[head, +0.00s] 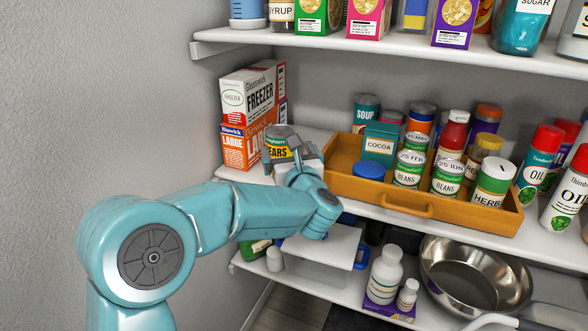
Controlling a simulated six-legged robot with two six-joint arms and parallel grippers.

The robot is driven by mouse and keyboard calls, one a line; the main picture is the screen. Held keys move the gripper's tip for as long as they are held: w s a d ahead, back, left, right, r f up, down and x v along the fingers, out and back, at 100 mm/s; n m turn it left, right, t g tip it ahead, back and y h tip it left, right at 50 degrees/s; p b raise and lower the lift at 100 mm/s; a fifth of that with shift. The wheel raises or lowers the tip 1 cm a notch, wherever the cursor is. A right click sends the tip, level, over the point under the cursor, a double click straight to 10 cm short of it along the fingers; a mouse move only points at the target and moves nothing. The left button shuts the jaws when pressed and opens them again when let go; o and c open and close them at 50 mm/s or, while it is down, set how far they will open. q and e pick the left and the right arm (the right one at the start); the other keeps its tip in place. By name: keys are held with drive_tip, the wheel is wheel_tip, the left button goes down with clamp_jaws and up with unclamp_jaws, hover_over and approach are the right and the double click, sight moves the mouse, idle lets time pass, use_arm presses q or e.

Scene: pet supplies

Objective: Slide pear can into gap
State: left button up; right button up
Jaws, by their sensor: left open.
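The pear can (279,137), with a dark metal lid and a yellow label reading "EARS", stands upright on the middle shelf, between the box stack and the wooden drawer tray. My left gripper (291,167) is at the can's front, and its wrist hides the can's lower part. Its fingers are mostly hidden, so I cannot tell whether they touch the can. The gripper is open. My right gripper is not in view.
Freezer boxes (250,95) and a large orange box (242,147) stand left of the can. The wooden tray (450,212) on the right holds cans, jars and a cocoa tin (380,144). Oil bottles (537,160) stand farther right. The upper shelf (400,44) is overhead.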

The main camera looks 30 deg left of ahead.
use_arm(q)
drive_tip(key=v, duration=0.5)
drive_tip(key=shift+s+d, duration=0.15)
idle(0.4)
